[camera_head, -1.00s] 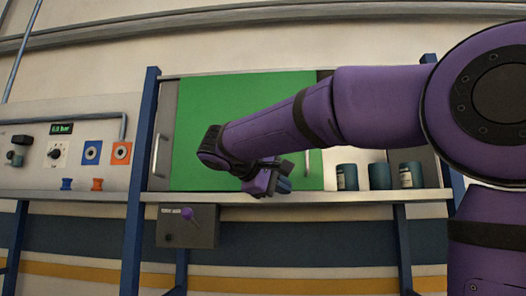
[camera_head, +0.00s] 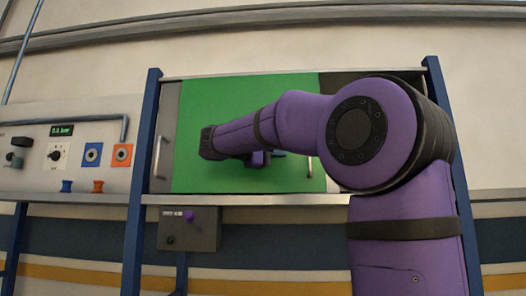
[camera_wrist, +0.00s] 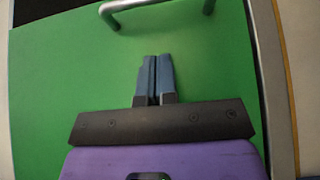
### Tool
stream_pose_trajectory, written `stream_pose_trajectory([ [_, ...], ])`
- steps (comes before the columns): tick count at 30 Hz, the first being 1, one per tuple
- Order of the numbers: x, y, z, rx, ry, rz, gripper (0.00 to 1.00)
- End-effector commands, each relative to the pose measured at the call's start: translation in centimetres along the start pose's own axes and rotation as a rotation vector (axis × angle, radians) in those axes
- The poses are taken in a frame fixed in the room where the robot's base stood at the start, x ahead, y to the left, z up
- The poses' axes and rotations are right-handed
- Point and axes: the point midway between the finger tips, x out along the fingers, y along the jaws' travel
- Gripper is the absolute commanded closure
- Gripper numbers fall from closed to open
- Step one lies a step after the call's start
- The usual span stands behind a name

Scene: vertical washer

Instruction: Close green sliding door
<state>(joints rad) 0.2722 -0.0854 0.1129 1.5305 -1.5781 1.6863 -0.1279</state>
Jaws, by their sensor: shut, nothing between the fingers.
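The green sliding door (camera_head: 230,110) covers the left and middle part of the cabinet front. Its pale bar handle (camera_head: 309,167) is near its right edge, partly behind my arm. In the wrist view the green door (camera_wrist: 60,80) fills most of the picture, and the handle (camera_wrist: 150,4) crosses the top. My gripper (camera_wrist: 155,57) is shut and empty, its blue fingers pointing toward the handle and apart from it in the picture. In the head view my gripper is mostly hidden behind my wrist, in front of the door.
A dark opening (camera_head: 340,82) shows right of the door. A grey panel with its own handle (camera_head: 158,155) stands at the left. Blue posts (camera_head: 143,140) frame the cabinet. A ledge (camera_head: 250,200) and grey control box (camera_head: 190,229) lie below. A control panel (camera_head: 70,155) is at far left.

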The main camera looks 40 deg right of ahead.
Motion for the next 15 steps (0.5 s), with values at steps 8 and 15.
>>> stream_pose_trajectory([
  [8,3.5,0.0,1.9,0.001,-0.002,0.000,1.00],
  [15,4.4,0.0,2.8,0.000,-0.001,-0.001,1.00],
])
